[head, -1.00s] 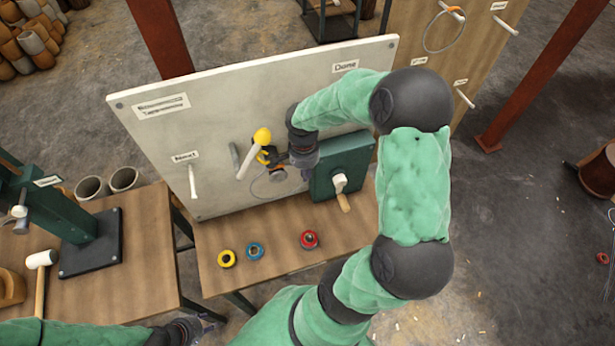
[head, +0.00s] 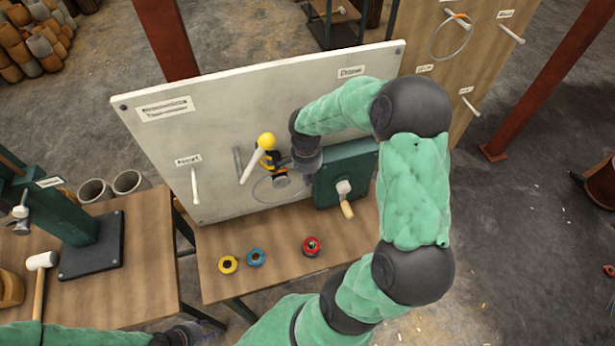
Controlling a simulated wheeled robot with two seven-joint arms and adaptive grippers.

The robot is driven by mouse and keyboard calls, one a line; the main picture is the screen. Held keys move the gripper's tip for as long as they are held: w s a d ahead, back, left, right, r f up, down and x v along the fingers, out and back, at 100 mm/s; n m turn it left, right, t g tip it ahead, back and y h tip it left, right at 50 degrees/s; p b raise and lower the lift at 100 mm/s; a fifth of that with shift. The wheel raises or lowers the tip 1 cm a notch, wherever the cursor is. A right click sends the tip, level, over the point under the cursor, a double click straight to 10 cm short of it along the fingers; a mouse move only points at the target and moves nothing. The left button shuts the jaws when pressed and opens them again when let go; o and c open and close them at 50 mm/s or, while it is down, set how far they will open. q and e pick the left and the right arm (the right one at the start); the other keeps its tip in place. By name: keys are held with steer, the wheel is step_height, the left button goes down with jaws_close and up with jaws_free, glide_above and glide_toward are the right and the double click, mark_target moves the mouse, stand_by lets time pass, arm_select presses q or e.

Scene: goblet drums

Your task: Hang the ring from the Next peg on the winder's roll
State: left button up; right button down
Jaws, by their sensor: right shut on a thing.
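The white board (head: 230,105) carries a label that seems to read "Next" (head: 187,160) above a bare white peg (head: 195,187). A thin grey ring (head: 254,189) hangs in front of the board, below my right gripper (head: 270,166). My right gripper is shut on the ring, partly hidden by the yellow-knobbed lever (head: 253,162). The winder is a dark green box (head: 328,187) with a crank (head: 345,205), just right of the gripper. A grey round end (head: 281,182), perhaps the roll, shows beside the ring; I cannot tell if the ring is around it. My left gripper (head: 190,333) is partly cut off at the bottom.
Yellow (head: 228,265), blue (head: 256,257) and red (head: 311,247) spools stand on the wooden bench (head: 285,260). A second panel (head: 480,60) with pegs and a hanging hoop stands at upper right. A mallet (head: 40,275) and green stand (head: 90,245) are on the left table.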

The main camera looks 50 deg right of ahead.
steer(key=c, duration=1.4)
jaws_free()
steer(key=shift+o, duration=0.2)
